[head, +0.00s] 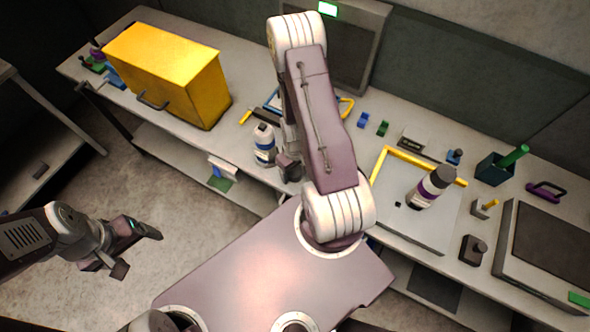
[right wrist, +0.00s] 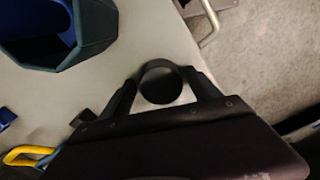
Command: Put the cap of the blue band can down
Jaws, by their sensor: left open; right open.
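My right gripper (head: 287,166) is low over the bench just right of the can, partly hidden by my arm. In the right wrist view a round dark cap (right wrist: 160,82) lies between the two fingers of my right gripper (right wrist: 163,88), which is open around it. Whether the cap touches the bench or a finger is unclear. My left gripper (head: 139,252) is open and empty over the floor.
A yellow box (head: 170,72) stands left of the can. A purple band can (head: 432,188) with a dark cap stands on a pale board to the right. In the right wrist view a dark teal container (right wrist: 95,45) stands close by, and the bench edge borders the floor.

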